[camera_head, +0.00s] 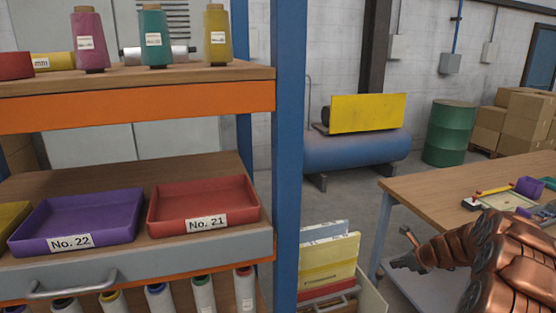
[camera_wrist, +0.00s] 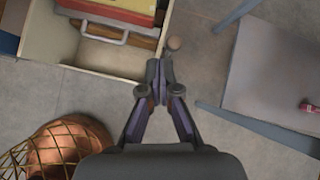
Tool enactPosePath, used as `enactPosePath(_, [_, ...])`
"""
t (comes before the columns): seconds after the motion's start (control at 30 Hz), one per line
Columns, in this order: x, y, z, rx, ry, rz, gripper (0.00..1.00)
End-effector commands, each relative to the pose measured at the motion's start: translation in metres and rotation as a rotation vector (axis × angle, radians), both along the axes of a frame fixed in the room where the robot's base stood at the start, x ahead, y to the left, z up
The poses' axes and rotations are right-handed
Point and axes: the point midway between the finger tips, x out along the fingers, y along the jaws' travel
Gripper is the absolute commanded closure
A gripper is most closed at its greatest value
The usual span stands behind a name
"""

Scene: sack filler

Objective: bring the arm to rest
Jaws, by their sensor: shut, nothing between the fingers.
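My arm comes in from the lower right in the head view, copper-coloured and bent. My gripper (camera_head: 404,264) hangs low between the shelf rack and the wooden table. In the wrist view my gripper (camera_wrist: 159,72) has its two dark fingers together at the tips, with nothing between them. It points down toward the floor, near the edge of an open cream box (camera_wrist: 75,48). The fingertips look close to the box's corner, but I cannot tell whether they touch it.
A shelf rack (camera_head: 288,150) with a purple tray (camera_head: 115,212) and a red tray (camera_head: 240,190) stands at left. A wooden table (camera_head: 425,186) is at right. A green drum (camera_head: 447,133) and a blue tank (camera_head: 355,150) stand behind. Bare floor (camera_wrist: 200,120) shows below my gripper.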

Motion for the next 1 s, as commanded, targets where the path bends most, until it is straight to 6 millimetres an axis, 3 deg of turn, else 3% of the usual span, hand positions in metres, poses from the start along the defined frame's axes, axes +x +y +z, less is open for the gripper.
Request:
enactPosePath(0.1, [-0.008, 0.047, 0.030, -0.056, -0.019, 0.172, 1.00])
enactPosePath(0.27, [-0.032, 0.109, 0.062, -0.143, -0.041, 0.422, 1.00])
enactPosePath(0.5, [-0.085, 0.186, 0.100, -0.272, -0.074, 0.787, 1.00])
enactPosePath(0.7, [-0.143, 0.236, 0.124, -0.379, -0.097, 1.083, 1.00])
enactPosePath(1.0, [-0.239, 0.280, 0.145, -0.530, -0.116, 1.508, 1.00])
